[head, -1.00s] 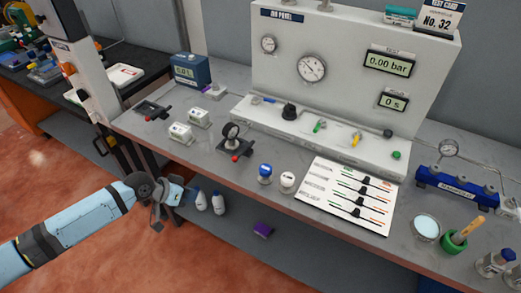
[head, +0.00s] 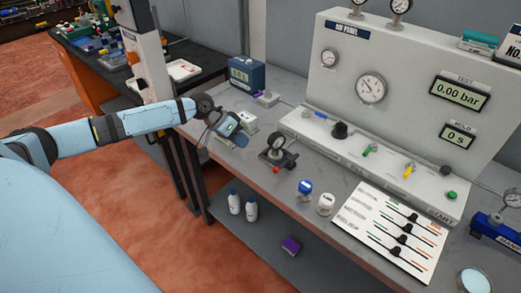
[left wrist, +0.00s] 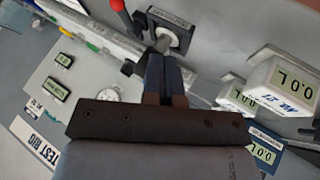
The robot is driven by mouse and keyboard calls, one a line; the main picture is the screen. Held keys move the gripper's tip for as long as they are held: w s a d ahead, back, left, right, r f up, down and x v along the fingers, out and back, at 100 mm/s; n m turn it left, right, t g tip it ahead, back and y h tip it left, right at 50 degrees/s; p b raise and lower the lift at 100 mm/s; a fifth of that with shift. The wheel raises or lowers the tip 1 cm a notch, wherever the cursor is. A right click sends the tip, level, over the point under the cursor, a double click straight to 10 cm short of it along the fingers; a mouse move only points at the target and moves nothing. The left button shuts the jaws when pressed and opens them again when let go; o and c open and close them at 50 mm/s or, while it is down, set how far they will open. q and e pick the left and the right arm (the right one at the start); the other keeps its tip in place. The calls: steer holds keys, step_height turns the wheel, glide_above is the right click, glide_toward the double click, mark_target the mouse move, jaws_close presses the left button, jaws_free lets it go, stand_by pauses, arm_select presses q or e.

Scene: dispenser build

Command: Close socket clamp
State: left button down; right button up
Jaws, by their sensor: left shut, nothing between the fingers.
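The socket clamp (head: 274,154) is a dark fixture with a round ring and a red-tipped lever, on the bench in front of the panel. In the left wrist view the clamp (left wrist: 172,36) is at the top, its red lever tip (left wrist: 118,5) at the upper edge. My left gripper (head: 239,138) is over the front of the bench, just left of the clamp. Its fingers (left wrist: 165,60) are shut with nothing between them and point toward the clamp. I cannot tell whether they touch it. My right gripper is not in view.
White meter boxes (left wrist: 282,85) stand beside the gripper, with a blue meter box (head: 238,75) behind. Blue-topped (head: 305,187) and white (head: 326,203) fittings are to the clamp's right. The panel (head: 400,60) stands behind. Bottles (head: 235,203) are on the lower shelf.

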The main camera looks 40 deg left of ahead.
mark_target(286, 162)
arm_select(q)
steer(key=p+x, duration=0.1)
steer(key=x, duration=0.8)
steer(key=shift+w+d+f+p, duration=0.2)
steer(key=shift+d+p, duration=0.1)
steer(key=shift+d, duration=0.15)
steer(key=shift+s+d+r+p, duration=0.1)
steer(key=shift+d+r+p, duration=0.15)
steer(key=shift+d, duration=0.3)
steer(key=shift+s+d+r+p, duration=0.15)
steer(key=shift+d+p, duration=0.1)
steer(key=shift+d, duration=0.95)
steer(key=shift+d, duration=0.1)
